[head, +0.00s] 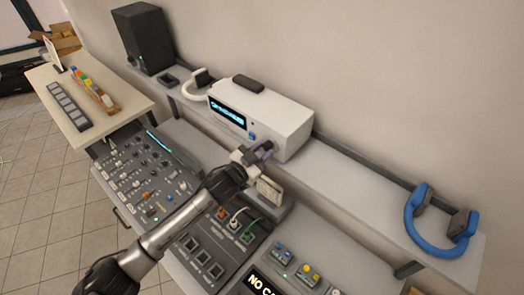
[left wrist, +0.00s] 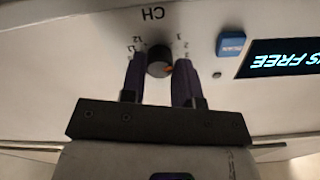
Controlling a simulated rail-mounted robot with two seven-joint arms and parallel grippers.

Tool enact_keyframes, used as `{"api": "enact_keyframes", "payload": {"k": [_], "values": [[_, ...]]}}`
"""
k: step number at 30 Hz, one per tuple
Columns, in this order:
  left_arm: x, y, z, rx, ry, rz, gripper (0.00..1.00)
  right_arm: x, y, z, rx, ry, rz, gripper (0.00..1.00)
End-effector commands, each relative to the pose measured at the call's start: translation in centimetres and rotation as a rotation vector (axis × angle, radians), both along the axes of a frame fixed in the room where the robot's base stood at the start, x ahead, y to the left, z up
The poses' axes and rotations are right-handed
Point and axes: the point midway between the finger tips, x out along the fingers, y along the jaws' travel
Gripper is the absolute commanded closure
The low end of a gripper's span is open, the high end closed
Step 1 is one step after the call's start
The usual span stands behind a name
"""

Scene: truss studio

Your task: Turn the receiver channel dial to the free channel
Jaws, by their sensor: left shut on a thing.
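The white receiver (head: 285,122) stands on the grey shelf, with a lit cyan display (head: 227,112) and a blue button (head: 252,136) on its front. In the left wrist view the display (left wrist: 285,60) is upside down and partly cut off, and ends in "IS FREE". The round dark channel dial (left wrist: 159,60) sits by the letters "CH" with small numbers around it and a small orange mark. My left gripper (head: 262,151) is at the receiver's front, its purple fingers (left wrist: 160,74) shut on the dial's two sides. It hides the dial in the head view. My right gripper is not in view.
A mixing desk (head: 140,165) and a dark panel with plugged cables (head: 232,225) lie below the shelf. A small cream card (head: 269,190) stands close under my gripper. Blue headphones (head: 440,235) lie on the shelf at right; a black speaker (head: 143,38) stands at left.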

Motion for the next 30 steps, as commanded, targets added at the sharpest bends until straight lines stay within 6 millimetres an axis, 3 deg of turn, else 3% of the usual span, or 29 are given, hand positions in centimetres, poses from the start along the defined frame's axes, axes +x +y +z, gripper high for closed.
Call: {"api": "enact_keyframes", "payload": {"k": [30], "values": [[0.1,0.13,0.14,0.724,-0.609,-0.001,0.94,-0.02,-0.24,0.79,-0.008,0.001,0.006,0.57]]}}
